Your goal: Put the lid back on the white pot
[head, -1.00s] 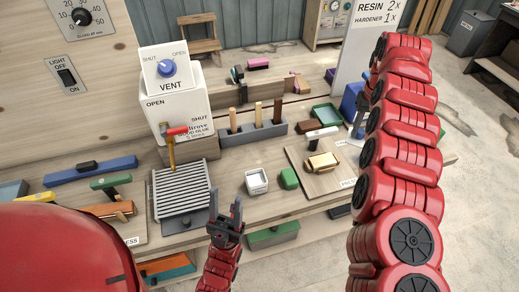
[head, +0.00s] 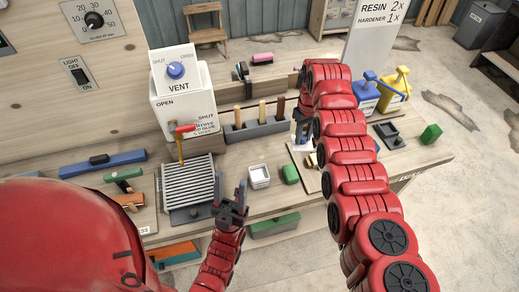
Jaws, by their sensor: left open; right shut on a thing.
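The small square white pot (head: 259,176) stands on the bench, its top facing me and no raised lid visible on it. My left gripper (head: 232,200) is open and empty, pointing up just in front of and left of the pot. My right gripper (head: 301,130) reaches over the bench behind and right of the pot, apart from it. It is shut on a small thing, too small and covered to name. I cannot make out the lid for certain.
A green block (head: 289,174) stands close right of the pot. A ribbed grey rack (head: 188,184) is to the left, with a red-headed hammer (head: 182,140) behind it. A grey tool holder (head: 256,130) lies behind. Blue (head: 366,92) and yellow (head: 396,88) containers stand far right.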

